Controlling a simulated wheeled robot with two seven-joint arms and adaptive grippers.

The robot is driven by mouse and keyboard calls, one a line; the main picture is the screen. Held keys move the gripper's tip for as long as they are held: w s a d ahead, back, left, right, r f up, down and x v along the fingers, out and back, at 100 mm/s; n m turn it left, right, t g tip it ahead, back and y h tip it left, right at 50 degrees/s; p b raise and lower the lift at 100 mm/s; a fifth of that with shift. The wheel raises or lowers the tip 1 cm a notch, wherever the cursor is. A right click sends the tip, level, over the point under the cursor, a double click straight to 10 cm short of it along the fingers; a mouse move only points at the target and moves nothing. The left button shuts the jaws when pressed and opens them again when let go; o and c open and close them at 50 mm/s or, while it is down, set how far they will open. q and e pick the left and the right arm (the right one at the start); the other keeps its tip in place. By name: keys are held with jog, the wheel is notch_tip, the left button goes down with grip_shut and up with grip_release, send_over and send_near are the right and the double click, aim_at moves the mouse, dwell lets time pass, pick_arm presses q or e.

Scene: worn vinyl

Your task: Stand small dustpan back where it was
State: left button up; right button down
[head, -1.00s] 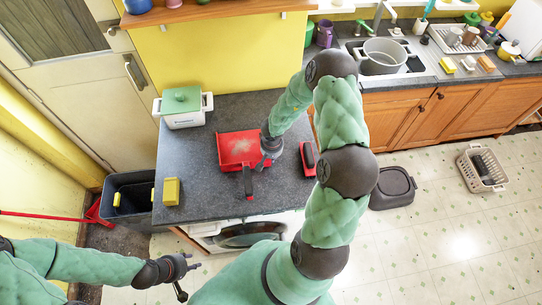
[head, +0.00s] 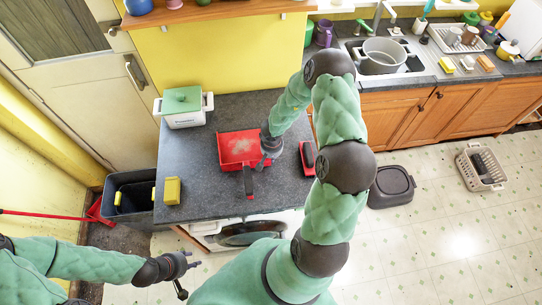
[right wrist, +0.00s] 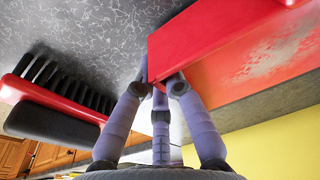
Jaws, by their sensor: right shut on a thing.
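The small dustpan (head: 232,152) is red with a worn pale patch and a dark handle pointing to the front. It is at the dark worktop (head: 205,200), pan face up; I cannot tell whether it touches the surface. My right gripper (head: 268,156) is shut on its right side wall. In the right wrist view the fingers (right wrist: 160,88) close on the red edge of the dustpan (right wrist: 215,40). My left gripper (head: 188,275) is open and empty, low in front of the worktop.
A red and black brush (head: 308,158) lies close right of my right gripper. A white pot with a green lid (head: 183,107) stands at the back left, a yellow block (head: 172,191) at the left edge. A dark bin (head: 130,205) stands on the floor left.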

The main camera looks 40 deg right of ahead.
jog(key=shift+f+b, duration=0.3)
jog(key=shift+f, duration=0.35)
dwell(0.8)
jog(key=c, duration=1.2)
grip_release()
jog(key=shift+c, duration=0.2)
jog(key=shift+r, duration=0.1)
notch_tip(320, 180, up, 8)
jog(key=p, duration=0.9)
jog(key=shift+s+a, duration=0.25)
jog(key=shift+s, duration=0.2)
dwell(0.4)
notch_tip(320, 180, up, 12)
jog(key=s, duration=0.1)
jog(key=shift+s+a+f, duration=0.15)
jog(key=shift+a+f, duration=0.05)
jog(key=shift+a, duration=0.2)
